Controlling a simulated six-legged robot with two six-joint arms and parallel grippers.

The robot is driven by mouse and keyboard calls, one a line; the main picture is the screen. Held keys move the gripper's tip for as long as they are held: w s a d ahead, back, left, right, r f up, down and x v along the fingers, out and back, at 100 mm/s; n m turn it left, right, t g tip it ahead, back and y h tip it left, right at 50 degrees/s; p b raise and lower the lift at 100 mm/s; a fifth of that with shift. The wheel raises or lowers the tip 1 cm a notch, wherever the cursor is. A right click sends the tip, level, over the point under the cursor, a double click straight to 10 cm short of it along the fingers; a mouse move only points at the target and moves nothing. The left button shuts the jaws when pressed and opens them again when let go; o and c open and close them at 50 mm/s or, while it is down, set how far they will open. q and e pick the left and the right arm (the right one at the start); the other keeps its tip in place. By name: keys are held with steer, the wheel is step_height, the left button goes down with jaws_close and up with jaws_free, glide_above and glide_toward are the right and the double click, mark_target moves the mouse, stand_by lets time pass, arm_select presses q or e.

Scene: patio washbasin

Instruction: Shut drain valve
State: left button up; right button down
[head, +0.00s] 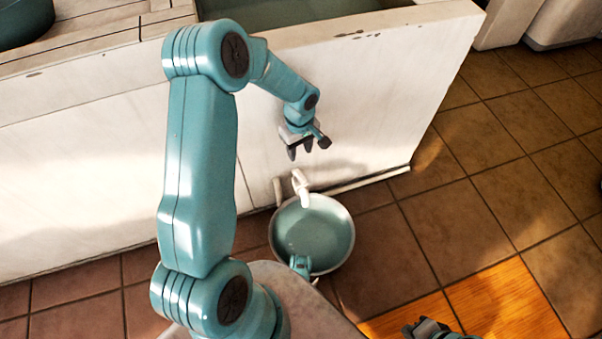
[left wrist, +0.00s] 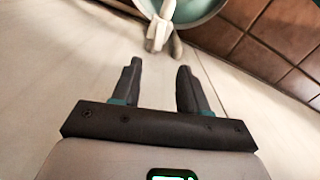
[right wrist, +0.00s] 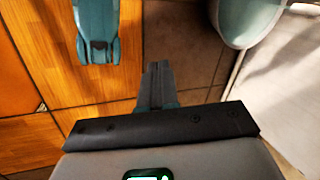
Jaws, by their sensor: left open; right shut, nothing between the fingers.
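The drain valve (head: 301,187) is a small white fitting low on the white basin wall, above a teal bowl (head: 286,236) on the floor. In the left wrist view the valve (left wrist: 158,30) shows beyond the fingertips, with the bowl (left wrist: 190,10) behind it. A pale lever-like part shows beside its spout; its exact setting I cannot tell. My left gripper (head: 308,148) is open and empty, above the valve and apart from it; its two spread fingers also show in the left wrist view (left wrist: 160,75). My right gripper (head: 425,327) is shut and empty, low at the right.
The white basin wall (head: 375,110) stands close behind my left gripper. A pale strip (head: 370,182) runs along its foot. Brown floor tiles (head: 480,215) are clear at the right, with an orange wooden patch (head: 505,305) near my right gripper.

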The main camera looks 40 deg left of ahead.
arm_select(q)
step_height(320, 180, down, 12)
steer(key=b, duration=0.4)
steer(key=shift+r, duration=0.2)
steer(key=shift+f, duration=0.6)
arm_select(e)
steer(key=shift+t, duration=0.4)
steer(key=f, duration=0.1)
steer(key=w+f, duration=0.1)
steer(key=f, duration=0.1)
steer(key=w+f, duration=0.1)
steer(key=shift+d+f, duration=0.4)
arm_select(q)
jaws_close()
